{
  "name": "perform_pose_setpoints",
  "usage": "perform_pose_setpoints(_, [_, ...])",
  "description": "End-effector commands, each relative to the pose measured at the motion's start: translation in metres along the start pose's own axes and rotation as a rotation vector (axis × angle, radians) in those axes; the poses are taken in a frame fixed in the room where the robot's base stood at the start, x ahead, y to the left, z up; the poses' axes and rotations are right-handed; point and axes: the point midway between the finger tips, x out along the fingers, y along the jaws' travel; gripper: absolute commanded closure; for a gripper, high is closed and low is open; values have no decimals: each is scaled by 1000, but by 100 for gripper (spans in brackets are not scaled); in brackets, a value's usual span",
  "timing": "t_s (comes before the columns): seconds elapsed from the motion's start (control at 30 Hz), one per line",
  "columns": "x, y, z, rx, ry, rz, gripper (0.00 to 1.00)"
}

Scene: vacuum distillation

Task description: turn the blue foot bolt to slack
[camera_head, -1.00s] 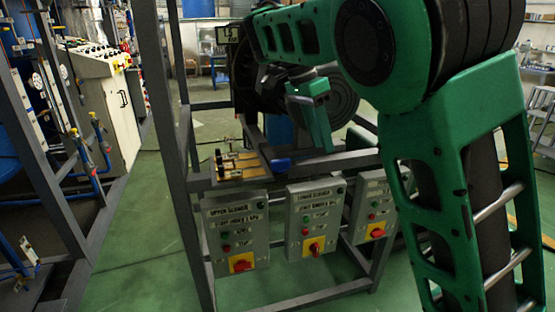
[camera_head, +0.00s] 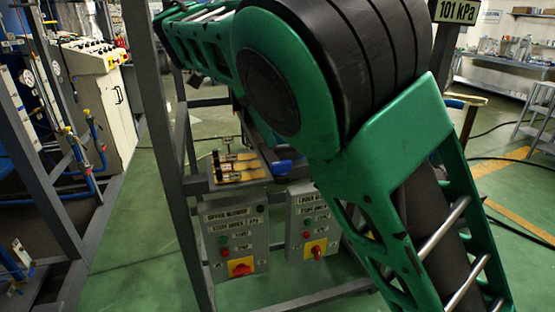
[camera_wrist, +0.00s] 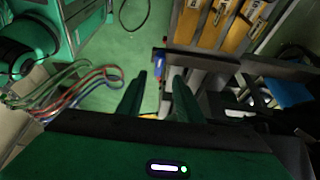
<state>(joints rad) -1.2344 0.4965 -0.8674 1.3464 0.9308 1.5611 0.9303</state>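A small blue piece (camera_wrist: 159,62) shows just beyond my fingertips in the wrist view, beside a grey frame bar. A larger blue piece (camera_wrist: 290,92) lies at the right of that view. In the head view a blue piece (camera_head: 283,167) shows beside the wooden switch board, partly behind my arm. I cannot tell which of these is the foot bolt. My gripper (camera_wrist: 157,80) is open, its two dark green fingers apart with nothing visibly held between them. My arm hides the gripper in the head view.
Wooden switch board (camera_head: 240,168) sits on the grey frame (camera_head: 178,200). Below hang the upper blower box (camera_head: 236,238) and another control box (camera_head: 313,222), with red knobs. Coloured cables (camera_wrist: 75,85) lie left in the wrist view. Green floor (camera_head: 130,240) is open at left.

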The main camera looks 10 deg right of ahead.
Motion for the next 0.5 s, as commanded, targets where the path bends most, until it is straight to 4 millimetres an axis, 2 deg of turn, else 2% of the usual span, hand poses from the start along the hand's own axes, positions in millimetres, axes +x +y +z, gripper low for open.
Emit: perform_pose_setpoints(0.5, [65, 1, -4, 3, -1, 2, 67])
